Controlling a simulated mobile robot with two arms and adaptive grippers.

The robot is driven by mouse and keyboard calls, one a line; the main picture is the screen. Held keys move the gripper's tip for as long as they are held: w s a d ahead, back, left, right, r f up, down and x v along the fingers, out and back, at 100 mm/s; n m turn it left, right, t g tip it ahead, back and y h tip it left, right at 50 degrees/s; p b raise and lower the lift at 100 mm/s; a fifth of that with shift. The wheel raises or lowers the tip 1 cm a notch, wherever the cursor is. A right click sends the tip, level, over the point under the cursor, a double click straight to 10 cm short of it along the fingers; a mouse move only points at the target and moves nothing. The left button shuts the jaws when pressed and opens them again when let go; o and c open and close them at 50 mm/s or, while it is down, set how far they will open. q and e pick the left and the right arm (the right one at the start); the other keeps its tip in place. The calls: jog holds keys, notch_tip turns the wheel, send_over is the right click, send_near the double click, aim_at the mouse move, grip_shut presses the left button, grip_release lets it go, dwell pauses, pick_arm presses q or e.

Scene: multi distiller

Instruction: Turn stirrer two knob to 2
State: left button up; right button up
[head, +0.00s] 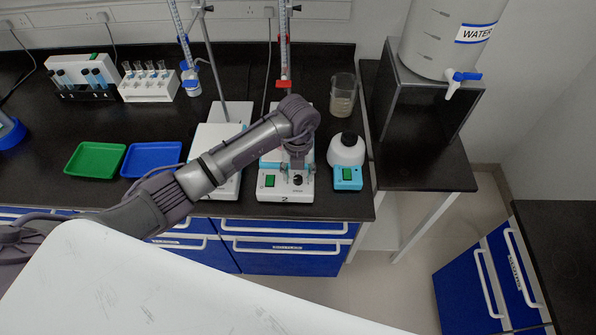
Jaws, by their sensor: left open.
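Stirrer two (272,192) is a white unit marked 2 at the front edge of the black bench. Its front panel has a green switch and a small dark knob (297,180). My left gripper (298,173) points down over this panel, open, with its fingertips on either side of the knob in the picture. Whether they touch the knob cannot be told. My arm and gripper hide much of the stirrer's plate. The knob's setting is too small to read. My right gripper is not in view.
Another white stirrer (228,187) stands to the left, partly behind my arm. Green (95,160) and blue (151,158) trays lie left.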

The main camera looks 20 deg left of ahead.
pick_arm(q)
jog(key=shift+f, duration=0.7)
grip_shut()
